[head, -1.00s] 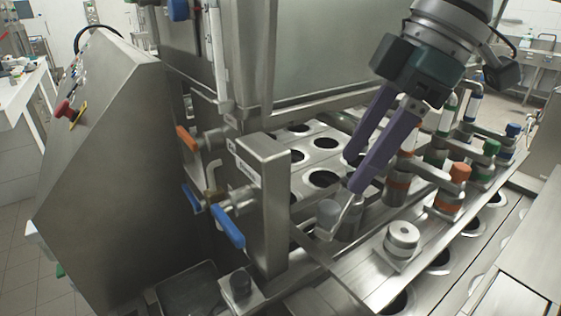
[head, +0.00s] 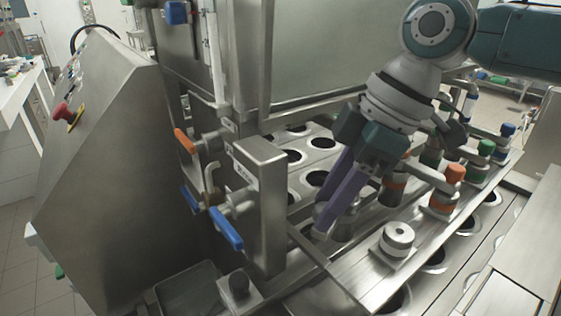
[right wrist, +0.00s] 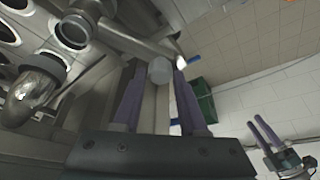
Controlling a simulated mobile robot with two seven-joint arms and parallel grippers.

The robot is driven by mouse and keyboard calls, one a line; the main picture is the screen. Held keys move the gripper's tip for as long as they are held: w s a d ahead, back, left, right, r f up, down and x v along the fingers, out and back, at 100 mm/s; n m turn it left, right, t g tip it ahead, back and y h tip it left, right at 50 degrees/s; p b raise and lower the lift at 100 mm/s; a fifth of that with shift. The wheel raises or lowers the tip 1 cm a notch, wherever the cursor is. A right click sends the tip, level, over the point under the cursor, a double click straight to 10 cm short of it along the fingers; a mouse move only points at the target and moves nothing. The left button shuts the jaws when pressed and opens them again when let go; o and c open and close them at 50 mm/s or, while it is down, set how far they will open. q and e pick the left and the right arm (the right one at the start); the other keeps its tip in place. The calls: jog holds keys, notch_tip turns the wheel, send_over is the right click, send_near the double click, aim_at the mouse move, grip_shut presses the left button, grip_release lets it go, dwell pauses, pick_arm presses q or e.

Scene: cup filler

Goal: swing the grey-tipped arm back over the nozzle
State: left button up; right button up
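My right gripper (head: 322,217) reaches down into the machine from the upper right. Its purple fingers are apart, one on each side of the grey tip (right wrist: 160,70) in the right wrist view. Whether they touch it I cannot tell. The metal swing arm (right wrist: 112,38) runs from the tip to the upper left there. A metal cylinder (head: 346,223), likely the nozzle, stands just right of the fingertips. My left gripper (right wrist: 262,131) shows at the right of the right wrist view, fingers apart and empty.
Orange-tipped (head: 454,174), green-tipped (head: 486,149) and blue-tipped (head: 507,130) arms stand to the right. A steel post with a blue-handled valve (head: 228,228) stands close left of my right gripper.

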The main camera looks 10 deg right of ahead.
grip_shut()
dwell(1.0)
